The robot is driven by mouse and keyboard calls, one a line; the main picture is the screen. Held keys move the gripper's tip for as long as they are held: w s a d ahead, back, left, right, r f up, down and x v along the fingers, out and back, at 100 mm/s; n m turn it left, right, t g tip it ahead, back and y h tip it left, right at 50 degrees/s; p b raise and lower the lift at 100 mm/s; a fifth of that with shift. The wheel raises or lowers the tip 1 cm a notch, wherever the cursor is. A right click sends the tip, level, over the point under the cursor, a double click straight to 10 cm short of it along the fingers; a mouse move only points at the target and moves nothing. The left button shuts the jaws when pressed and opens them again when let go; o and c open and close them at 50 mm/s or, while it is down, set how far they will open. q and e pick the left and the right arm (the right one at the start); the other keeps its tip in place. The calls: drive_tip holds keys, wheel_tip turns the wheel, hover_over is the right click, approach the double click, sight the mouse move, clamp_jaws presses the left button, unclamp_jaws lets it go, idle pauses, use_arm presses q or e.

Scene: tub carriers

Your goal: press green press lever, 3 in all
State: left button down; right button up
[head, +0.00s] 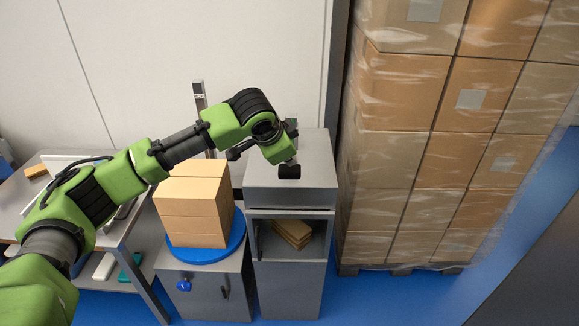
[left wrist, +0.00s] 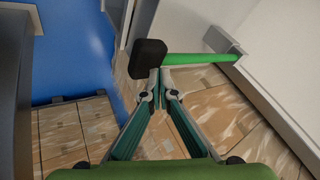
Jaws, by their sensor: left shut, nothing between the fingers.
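The green press lever (left wrist: 200,59) shows in the left wrist view as a green rod with a black block-shaped knob (left wrist: 149,58) at its left end. Its right end meets a grey bracket on a pale machine side. My left gripper (left wrist: 159,78) is shut and empty, its fingertips close beside the rod near the knob. I cannot tell whether they touch it. In the head view my left arm reaches over the grey press cabinet (head: 318,171). A black block there looks like the knob, and my wrist hides most of the lever. My right gripper is not in view.
Wrapped cartons (head: 390,90) are stacked high just right of the cabinet. Brown boxes (head: 190,208) stand on a blue round plate (head: 205,252) to the left. Small brown pieces (head: 293,232) lie in the cabinet's open bay. A grey table stands at far left.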

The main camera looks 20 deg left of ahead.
sight(288, 171)
use_arm(q)
drive_tip(key=shift+f+b, duration=0.6)
drive_tip(key=shift+f, duration=2)
idle(1.9)
drive_tip(key=shift+r, duration=0.15)
idle(0.4)
drive_tip(key=shift+r+p, duration=2.85)
drive_tip(key=shift+p, duration=0.25)
wheel_tip(288, 171, up, 5)
drive_tip(key=p, duration=0.5)
drive_tip(key=shift+p, duration=0.35)
drive_tip(key=shift+d, duration=0.1)
